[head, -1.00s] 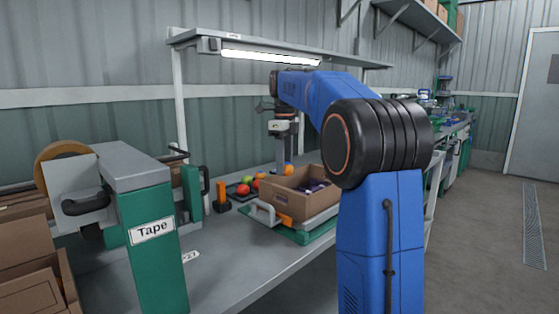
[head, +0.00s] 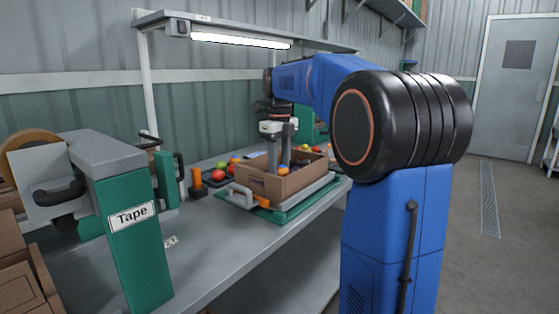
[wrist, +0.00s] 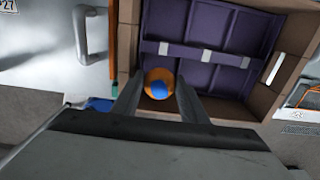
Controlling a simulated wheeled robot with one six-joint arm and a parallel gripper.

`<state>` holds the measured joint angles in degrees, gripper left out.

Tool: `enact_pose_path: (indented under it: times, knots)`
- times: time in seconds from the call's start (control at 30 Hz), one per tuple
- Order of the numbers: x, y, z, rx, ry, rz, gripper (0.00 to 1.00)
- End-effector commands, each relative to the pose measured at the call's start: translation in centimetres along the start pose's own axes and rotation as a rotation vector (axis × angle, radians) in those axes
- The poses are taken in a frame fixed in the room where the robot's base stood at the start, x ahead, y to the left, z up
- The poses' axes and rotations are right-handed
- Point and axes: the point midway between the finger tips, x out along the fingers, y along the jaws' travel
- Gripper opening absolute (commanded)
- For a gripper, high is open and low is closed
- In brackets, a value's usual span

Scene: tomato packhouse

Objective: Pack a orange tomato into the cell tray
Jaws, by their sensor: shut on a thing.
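The orange tomato (wrist: 153,77) is between the two fingers of my gripper (wrist: 158,90). A blue patch shows on its near side in the wrist view. In the head view, the tomato (head: 283,169) shows low between the fingers of my downward-pointing gripper (head: 283,158). The purple cell tray (wrist: 200,20) lies inside an open cardboard box (wrist: 127,35). The tomato is over the box, near one side of the tray. Its height above the tray is hard to tell, and my gripper hides the near cells. The visible cells look empty.
In the head view, several red, green and orange tomatoes (head: 218,175) lie left of the box. The box stands on a green-edged platform with a grey handle (head: 238,190). A tape machine (head: 125,210) stands at the near left.

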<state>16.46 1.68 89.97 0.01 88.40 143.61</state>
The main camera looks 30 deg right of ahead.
Motion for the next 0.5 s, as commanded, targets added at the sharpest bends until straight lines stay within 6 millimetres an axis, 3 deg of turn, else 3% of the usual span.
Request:
enact_pose_path:
  times: [0.5]
  knots:
    - [3.2,0.0,0.0,0.0,-0.001,-0.001,0.28]
